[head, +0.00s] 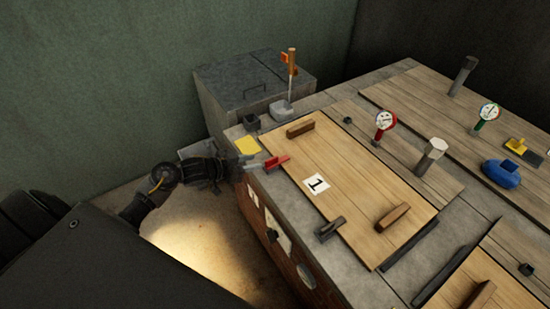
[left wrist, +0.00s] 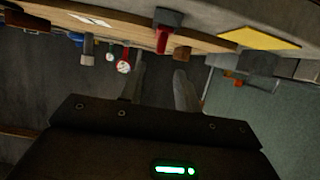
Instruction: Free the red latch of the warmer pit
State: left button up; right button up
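The red latch (head: 276,162) sits at the left edge of the wooden lid marked 1 (head: 340,190). In the left wrist view the red latch (left wrist: 163,38) shows with a dark block at one end, beyond my fingers. My left gripper (head: 252,166) is beside the latch on its left, at the counter's edge. In the left wrist view my left gripper (left wrist: 160,88) has its two fingers apart with nothing between them. I cannot tell from the head view whether a finger touches the latch. My right gripper is not in view.
A yellow card (head: 247,145) lies just behind the latch. A dark latch (head: 330,229) sits at the lid's near edge. Wooden handles (head: 393,216) stand on the lid. A red gauge (head: 385,121) and a grey post (head: 431,154) stand beyond it. A grey scoop (head: 282,110) stands behind.

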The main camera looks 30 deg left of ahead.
aim_at(270, 159)
pick_arm(q)
jog(key=x, duration=1)
jog(key=shift+w+d, duration=0.3)
grip_shut()
jog(key=shift+a, duration=0.1)
